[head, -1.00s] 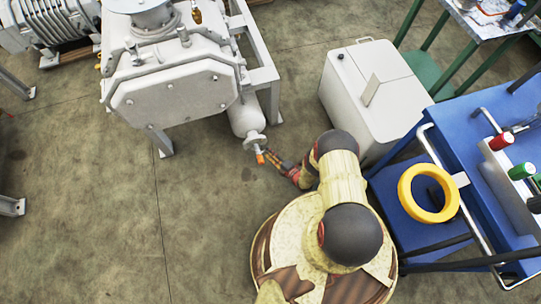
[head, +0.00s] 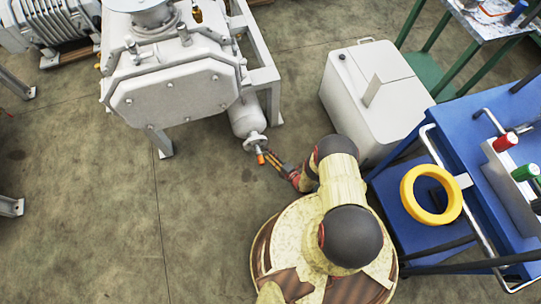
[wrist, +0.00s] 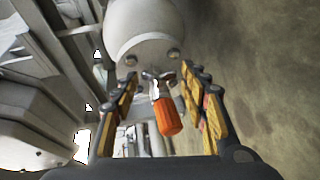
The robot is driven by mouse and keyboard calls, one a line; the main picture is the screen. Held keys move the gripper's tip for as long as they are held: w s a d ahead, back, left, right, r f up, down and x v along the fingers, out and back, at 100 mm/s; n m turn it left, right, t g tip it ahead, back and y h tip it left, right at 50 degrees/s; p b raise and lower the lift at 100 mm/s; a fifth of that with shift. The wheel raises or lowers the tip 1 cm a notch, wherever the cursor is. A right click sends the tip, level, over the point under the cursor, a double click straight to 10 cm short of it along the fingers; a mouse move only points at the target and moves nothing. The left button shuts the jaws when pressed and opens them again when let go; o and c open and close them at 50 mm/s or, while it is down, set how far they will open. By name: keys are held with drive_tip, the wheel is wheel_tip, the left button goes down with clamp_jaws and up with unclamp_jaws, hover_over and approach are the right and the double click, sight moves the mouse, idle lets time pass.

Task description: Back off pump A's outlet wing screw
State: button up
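Pump A's pale grey body (head: 175,92) stands at the upper left in the head view. A white cylinder (head: 246,118) beside it ends in a small flange. An orange-handled fitting (head: 260,157) hangs there; it also shows in the wrist view (wrist: 167,115). In the wrist view a small metal wing-shaped piece (wrist: 158,76) sits above the orange handle, against the cylinder's end. I take it for the outlet wing screw. My gripper (wrist: 160,72) is open, its yellow fingers on either side of the wing piece and handle, with visible gaps on both sides.
A white box unit (head: 365,95) stands right of the cylinder. A blue cart (head: 400,195) with a yellow ring (head: 431,194) is at the right. The pump's metal frame (head: 262,62) is close behind. The concrete floor (head: 90,220) at the left is clear.

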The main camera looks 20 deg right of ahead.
drive_tip(key=v, duration=1.2)
drive_tip(key=shift+r, duration=0.1)
drive_tip(key=shift+c, duration=0.5)
